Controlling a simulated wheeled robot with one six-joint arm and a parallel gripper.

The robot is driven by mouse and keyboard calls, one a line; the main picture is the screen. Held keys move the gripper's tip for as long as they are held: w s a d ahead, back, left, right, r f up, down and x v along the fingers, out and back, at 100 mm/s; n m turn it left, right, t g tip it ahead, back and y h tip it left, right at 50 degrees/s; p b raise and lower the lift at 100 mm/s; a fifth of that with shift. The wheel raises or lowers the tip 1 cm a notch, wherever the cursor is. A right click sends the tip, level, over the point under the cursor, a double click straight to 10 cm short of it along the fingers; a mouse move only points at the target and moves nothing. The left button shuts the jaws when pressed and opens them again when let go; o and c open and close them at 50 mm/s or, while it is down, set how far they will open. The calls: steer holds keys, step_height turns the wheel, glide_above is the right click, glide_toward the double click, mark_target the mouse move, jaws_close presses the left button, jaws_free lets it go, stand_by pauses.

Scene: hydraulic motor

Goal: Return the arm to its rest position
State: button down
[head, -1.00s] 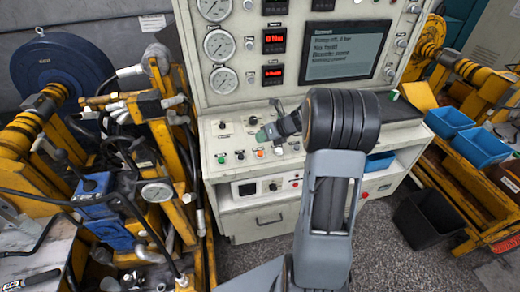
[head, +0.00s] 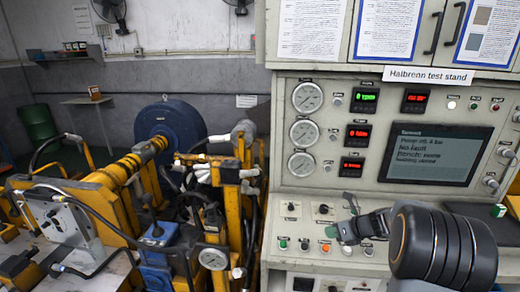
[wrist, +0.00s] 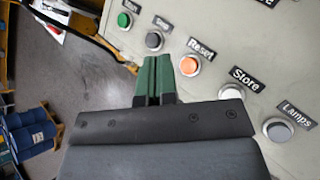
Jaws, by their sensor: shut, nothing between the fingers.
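My gripper (head: 335,232) is in front of the sloping control panel of the test stand (head: 300,215), just above the orange button (head: 326,248) in the head view. In the wrist view its green fingers (wrist: 153,78) are together with nothing between them. They point toward the panel beside the orange Reset button (wrist: 189,66); whether they touch the panel cannot be told. My arm reaches in from the lower right of the head view, and its lower links are cut off by the picture edge.
The screen (head: 437,154) reads "No fault". Green (wrist: 124,20), dark Stop (wrist: 154,41) and Lamps (wrist: 278,130) buttons surround the gripper in the wrist view. A yellow-framed machine with a blue motor (head: 170,130) and hoses stands left of the stand.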

steer(key=s+n, duration=0.1)
steer(key=n, duration=0.1)
steer(key=s+f+n+g, duration=0.1)
steer(key=n, duration=0.1)
steer(key=s+f+n, duration=0.1)
steer(key=shift+s+a+f+n+g, duration=0.25)
steer(key=shift+s+n+g, duration=0.15)
steer(key=s+a+r+n+h, duration=0.3)
steer(key=s+a+r+n, duration=0.2)
steer(key=s+n, duration=0.4)
steer(key=s+a+r+n+h, duration=0.4)
steer(key=s+n, duration=0.5)
steer(key=n, duration=0.7)
step_height(320, 180, up, 2)
steer(key=shift+s+a+r+n+b, duration=0.15)
steer(key=shift+a+r+n+b, duration=0.15)
steer(key=shift+a, duration=0.6)
steer(key=c, duration=1.8)
jaws_free()
steer(key=shift+c, duration=0.2)
